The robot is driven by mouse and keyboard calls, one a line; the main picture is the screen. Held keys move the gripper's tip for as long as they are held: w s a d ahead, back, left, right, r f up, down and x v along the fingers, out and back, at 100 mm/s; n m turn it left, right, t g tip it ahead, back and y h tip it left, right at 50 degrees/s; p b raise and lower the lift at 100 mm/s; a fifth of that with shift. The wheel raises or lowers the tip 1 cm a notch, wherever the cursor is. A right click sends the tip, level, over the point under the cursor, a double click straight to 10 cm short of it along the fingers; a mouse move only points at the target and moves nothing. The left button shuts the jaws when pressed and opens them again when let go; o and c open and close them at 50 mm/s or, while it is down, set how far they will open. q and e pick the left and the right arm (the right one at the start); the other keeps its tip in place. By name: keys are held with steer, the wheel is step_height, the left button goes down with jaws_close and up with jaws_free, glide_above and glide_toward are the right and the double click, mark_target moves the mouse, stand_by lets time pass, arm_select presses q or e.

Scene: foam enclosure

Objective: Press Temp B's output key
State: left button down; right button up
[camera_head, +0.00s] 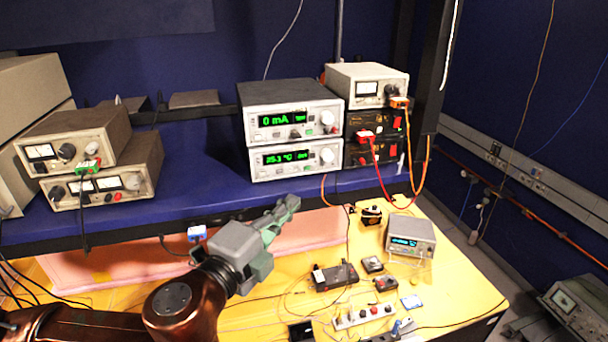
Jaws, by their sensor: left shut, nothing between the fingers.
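Two stacked instruments with green displays stand on the blue shelf. The upper instrument (262,121) reads "0 mA"; the lower instrument (262,161) reads what looks like "25.3 °C". Each has small keys and a round knob on the right of its front. No "Temp B" label can be read, and I cannot tell which key is the output key. My left gripper (289,205) is shut and empty, its tips pointing up and right, below the lower instrument in the picture and apart from it. My right gripper is out of view.
Beige meter units (108,184) stand at the left of the shelf (205,211). Dark units with red and orange cables (384,190) stand right of the stack. The yellow bench (455,292) holds a small display box (410,236), a power strip (363,316) and loose wires.

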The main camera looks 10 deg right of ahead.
mark_target(305, 168)
arm_select(q)
steer(key=p+x, duration=0.2)
steer(key=x, duration=0.5)
steer(key=shift+w+d+r, duration=0.15)
steer(key=shift+r, duration=0.05)
steer(key=w+p, duration=0.1)
steer(key=w, duration=0.2)
steer(key=shift+w+d+f+p, duration=0.1)
steer(key=shift+w+d+p, duration=0.15)
steer(key=shift+p, duration=0.15)
steer(key=shift+w+a, duration=0.2)
steer(key=shift+w, duration=0.3)
steer(key=shift+d, duration=0.1)
steer(key=shift+f, duration=0.1)
steer(key=shift+w, duration=0.7)
steer(key=shift+a+r, duration=0.2)
steer(key=shift+a, duration=0.05)
